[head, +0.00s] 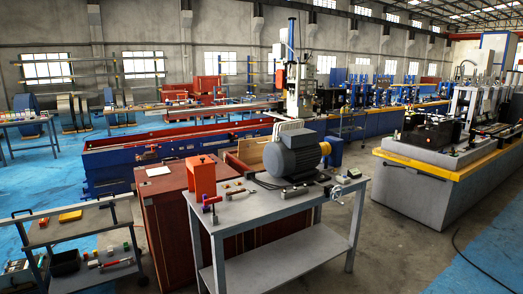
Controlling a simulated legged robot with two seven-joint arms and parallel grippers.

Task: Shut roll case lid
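I cannot single out the roll case or its lid for certain in the head view. A light wooden panel (250,153) stands behind the grey motor and may be part of an open box; the motor hides much of it. A dark box-like unit (428,133) sits on the long bench at the right; I cannot tell whether it has a lid. Neither of my grippers is in view.
A grey steel table (262,209) in front carries a large motor (291,155), an orange block (201,177) and small tools. A reddish-brown cabinet (166,220) stands behind it. A tool cart (80,228) is at left. Floor is open at lower right; a cable (459,250) lies there.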

